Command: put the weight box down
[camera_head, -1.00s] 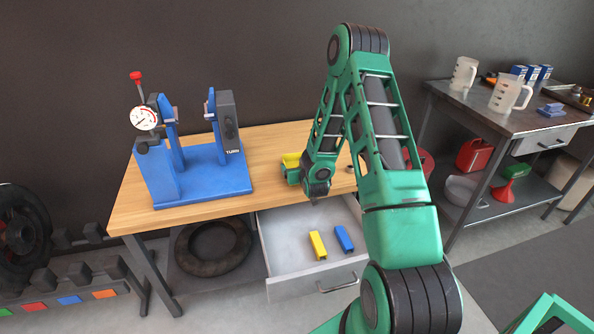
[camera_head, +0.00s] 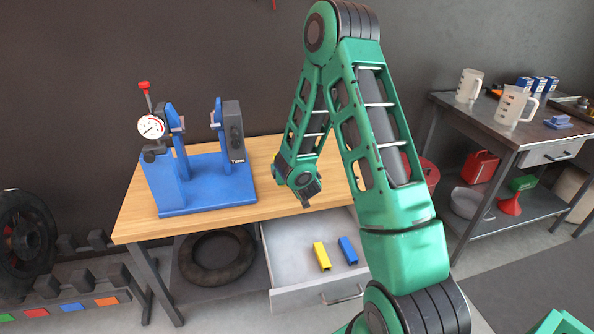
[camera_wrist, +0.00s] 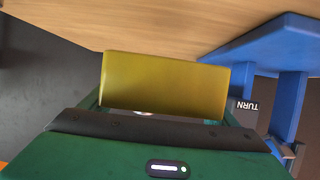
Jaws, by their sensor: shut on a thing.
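A plain yellow box (camera_wrist: 165,85), taken as the weight box, fills the middle of the wrist view. My gripper (camera_wrist: 163,110) is shut on it, with a green finger at each side. The wooden workbench top (camera_wrist: 150,22) lies beyond the box in that view; I cannot tell whether they touch. In the head view my wrist is over the bench's front edge, right of the blue balancing stand (camera_head: 205,185). There the box and fingertips are hidden behind my wrist.
The open drawer (camera_head: 285,240) below the bench front holds a yellow block (camera_head: 321,256) and a blue block (camera_head: 348,250). The blue stand also shows at right in the wrist view (camera_wrist: 280,45). Bare bench top (camera_head: 262,160) lies between stand and arm. A metal table (camera_head: 480,120) stands right.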

